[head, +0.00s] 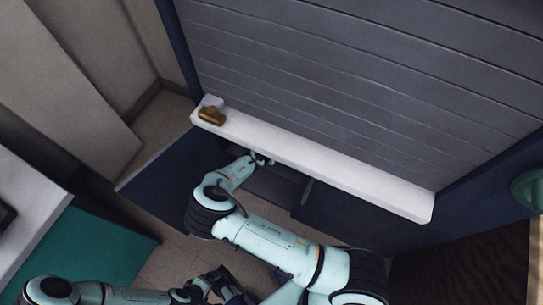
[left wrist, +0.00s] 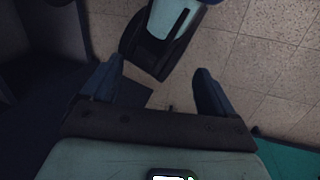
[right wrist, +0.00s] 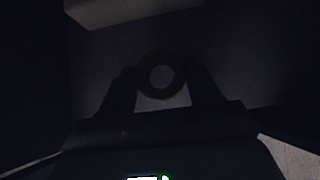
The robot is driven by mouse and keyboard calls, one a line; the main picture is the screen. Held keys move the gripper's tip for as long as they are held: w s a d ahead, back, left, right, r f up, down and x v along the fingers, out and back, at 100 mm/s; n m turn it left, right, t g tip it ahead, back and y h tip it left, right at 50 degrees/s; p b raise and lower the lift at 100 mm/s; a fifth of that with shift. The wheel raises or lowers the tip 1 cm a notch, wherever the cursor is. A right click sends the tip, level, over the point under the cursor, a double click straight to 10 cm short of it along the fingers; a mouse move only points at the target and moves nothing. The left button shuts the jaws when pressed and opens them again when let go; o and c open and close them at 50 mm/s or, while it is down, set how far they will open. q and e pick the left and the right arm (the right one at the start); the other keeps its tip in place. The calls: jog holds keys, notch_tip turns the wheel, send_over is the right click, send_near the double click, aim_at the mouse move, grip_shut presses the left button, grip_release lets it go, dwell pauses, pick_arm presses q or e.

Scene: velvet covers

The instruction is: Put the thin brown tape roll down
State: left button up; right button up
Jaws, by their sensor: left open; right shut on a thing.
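The thin brown tape roll (right wrist: 161,56) shows as a dark ring between the fingers of my right gripper (right wrist: 161,80) in the right wrist view. The gripper is shut on it, and the surroundings there are very dark. In the head view my right gripper (head: 262,160) reaches to the dark opening under the white ledge; the roll cannot be made out there. Whether the roll touches a surface cannot be told. My left gripper (head: 213,286) is low at the bottom of the head view. In the left wrist view it (left wrist: 157,72) is open and empty above the tiled floor.
The white ledge (head: 320,168) runs below grey slats (head: 350,75). A brown object (head: 211,116) and a small white block (head: 211,101) sit at its left end. Dark blue panels (head: 165,180) flank the opening. A teal surface (head: 85,255) is at the left.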

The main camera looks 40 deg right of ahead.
jog(key=f+b, duration=0.1)
jog(key=f, duration=0.5)
jog(key=shift+s+a+b, duration=0.1)
jog(key=shift+a+b, duration=0.1)
jog(key=shift+b, duration=0.15)
jog(key=shift+d+f, duration=0.1)
jog(key=shift+f, duration=0.3)
jog(key=o, duration=1.1)
pick_arm(q)
jog(key=shift+t, duration=0.5)
jog(key=w+f, duration=0.1)
jog(key=w+a, duration=0.1)
jog(key=w+f, duration=0.1)
jog(key=shift+w+a+f, duration=0.2)
jog(key=shift+a+f, duration=0.1)
pick_arm(e)
jog(key=shift+o, duration=0.2)
pick_arm(q)
jog(key=s+d+r+g+p, duration=0.1)
jog(key=s+d+r+p, duration=0.1)
jog(key=s+r, duration=0.1)
jog(key=shift+s+r+p, duration=0.3)
jog(key=shift+s+p, duration=0.05)
jog(key=shift+s, duration=0.45)
pick_arm(e)
jog(key=v, duration=1.2)
